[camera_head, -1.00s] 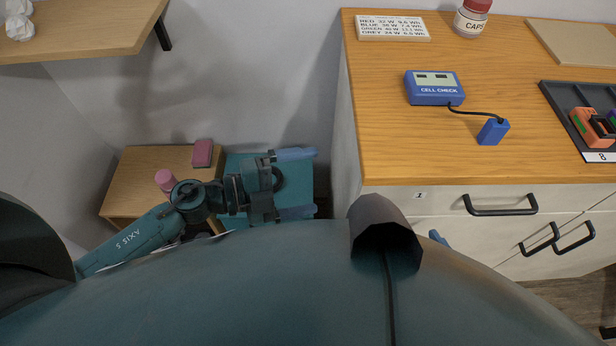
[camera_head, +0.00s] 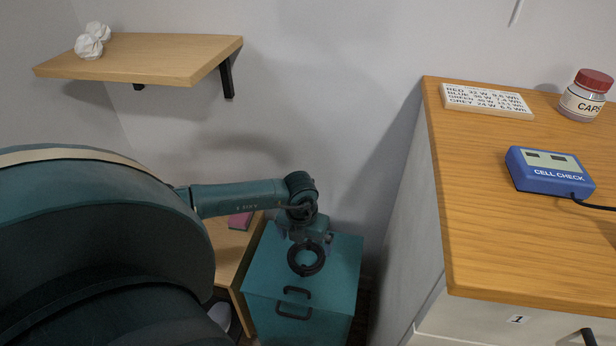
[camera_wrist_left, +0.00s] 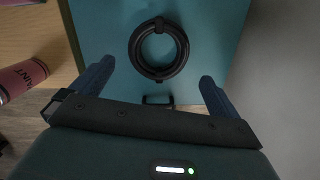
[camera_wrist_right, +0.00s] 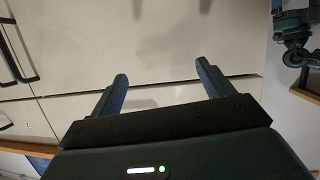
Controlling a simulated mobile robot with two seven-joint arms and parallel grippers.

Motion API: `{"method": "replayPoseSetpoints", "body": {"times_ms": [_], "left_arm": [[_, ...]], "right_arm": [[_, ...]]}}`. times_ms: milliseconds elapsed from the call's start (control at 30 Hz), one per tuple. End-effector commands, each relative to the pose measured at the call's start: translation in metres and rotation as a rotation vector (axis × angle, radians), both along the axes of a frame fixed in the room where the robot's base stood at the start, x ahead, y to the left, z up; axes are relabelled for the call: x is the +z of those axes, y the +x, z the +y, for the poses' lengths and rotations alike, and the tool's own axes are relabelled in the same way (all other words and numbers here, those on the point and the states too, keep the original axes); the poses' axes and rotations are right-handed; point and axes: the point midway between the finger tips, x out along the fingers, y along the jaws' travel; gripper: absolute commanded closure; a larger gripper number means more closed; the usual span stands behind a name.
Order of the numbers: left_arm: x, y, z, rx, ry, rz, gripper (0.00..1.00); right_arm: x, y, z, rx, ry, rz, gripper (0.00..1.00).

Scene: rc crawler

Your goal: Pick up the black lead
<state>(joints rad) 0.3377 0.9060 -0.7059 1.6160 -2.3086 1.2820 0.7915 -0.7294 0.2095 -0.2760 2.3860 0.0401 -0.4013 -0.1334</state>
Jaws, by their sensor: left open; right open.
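The black lead (camera_head: 306,273) is a coiled ring lying on top of a teal box (camera_head: 345,262). In the left wrist view the coil (camera_wrist_left: 135,50) shows whole, with a small band at its top. My left gripper (camera_head: 304,236) hangs pointing down over the box, just behind the coil in the head view. In the left wrist view its open blue fingers (camera_wrist_left: 157,74) stand either side of the coil's near edge, with nothing between them held. My right gripper (camera_wrist_right: 162,72) is open and empty, facing pale drawer fronts; it is not in the head view.
The wooden counter (camera_head: 500,240) stands right of the box, bearing a blue cell checker (camera_head: 549,172), a label plate (camera_head: 487,101) and a caps jar (camera_head: 586,97). A shelf (camera_head: 150,60) hangs above.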

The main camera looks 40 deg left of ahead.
Motion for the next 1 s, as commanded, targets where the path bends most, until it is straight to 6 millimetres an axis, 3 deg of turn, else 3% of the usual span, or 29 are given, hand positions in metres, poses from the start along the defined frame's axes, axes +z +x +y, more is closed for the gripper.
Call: {"method": "replayPoseSetpoints", "body": {"times_ms": [267, 533, 833, 1000], "left_arm": [[-0.025, 0.002, 0.001, -0.001, -0.001, 0.001, 0.0], [-0.062, 0.006, 0.004, -0.001, -0.002, 0.0, 0.0], [-0.065, 0.007, 0.004, -0.002, -0.001, -0.001, 0.0], [-0.065, 0.007, 0.004, -0.002, -0.001, -0.001, 0.14]], "right_arm": [[-0.006, 0.003, 0.001, 0.006, -0.01, -0.024, 0.2], [-0.006, 0.008, 0.004, 0.011, -0.004, -0.13, 0.2], [-0.003, 0.009, 0.004, 0.012, -0.004, -0.146, 0.2], [-0.003, 0.009, 0.004, 0.012, -0.003, -0.145, 0.2]]}}
